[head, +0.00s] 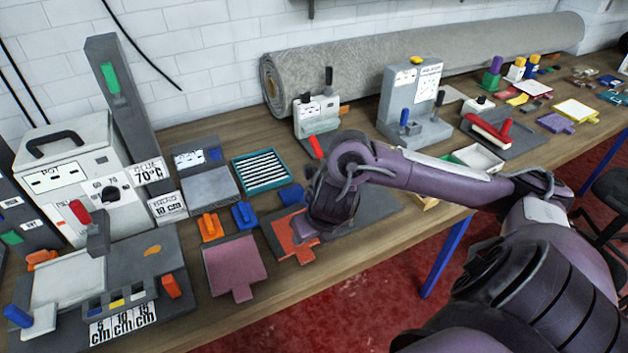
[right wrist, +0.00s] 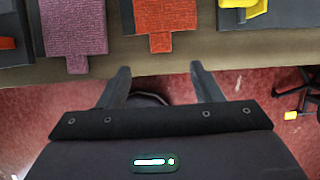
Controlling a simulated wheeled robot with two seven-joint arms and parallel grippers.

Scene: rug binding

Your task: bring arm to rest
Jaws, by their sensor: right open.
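My right arm (head: 430,172) reaches in from the right over the workbench, with its elbow-like bend near the middle of the head view. My right gripper (right wrist: 160,84) is open in the right wrist view, its two fingers apart with nothing between them. It shows over red floor beside the bench's front edge. In the head view its fingers are hard to make out below the dark wrist, which overlaps an orange rug piece (head: 277,232). That piece also shows in the right wrist view (right wrist: 166,18). My left gripper is not in view.
A purple rug piece (head: 234,264) lies left of the orange one. A white machine (head: 72,175) and a grey binding station (head: 150,260) stand at left. A rolled grey carpet (head: 430,55) lies along the wall. The red floor (head: 340,310) in front is clear; stools stand at right.

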